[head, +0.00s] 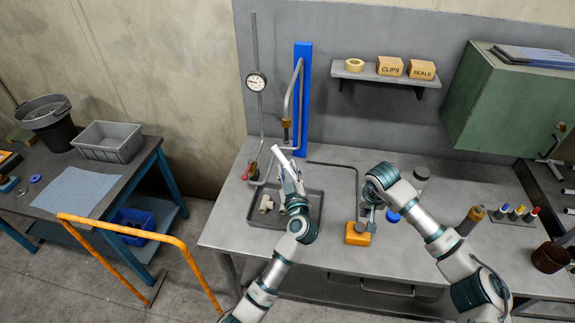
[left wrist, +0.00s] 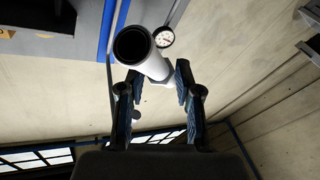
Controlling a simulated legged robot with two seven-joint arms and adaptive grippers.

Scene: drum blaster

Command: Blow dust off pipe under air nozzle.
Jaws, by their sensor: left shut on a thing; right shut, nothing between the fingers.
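A white pipe (head: 283,159) is held in my left gripper (head: 291,178), tilted, just below the air nozzle (head: 286,128) on its bent grey tube. In the left wrist view the pipe (left wrist: 151,65) sits between the two fingers (left wrist: 156,93), its dark open end towards the camera. Any dust on it is too small to tell. My right gripper (head: 371,214) is shut and empty above the bench, beside an orange block-like item (head: 358,234); its fingertips are partly hidden by the wrist.
A grey tray (head: 319,205) holding pale fittings (head: 266,204) lies under my left arm. A gauge (head: 256,82) and blue post (head: 303,90) stand behind. A shelf (head: 389,79) holds boxes. A side table (head: 105,185) and orange rail (head: 135,233) are left.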

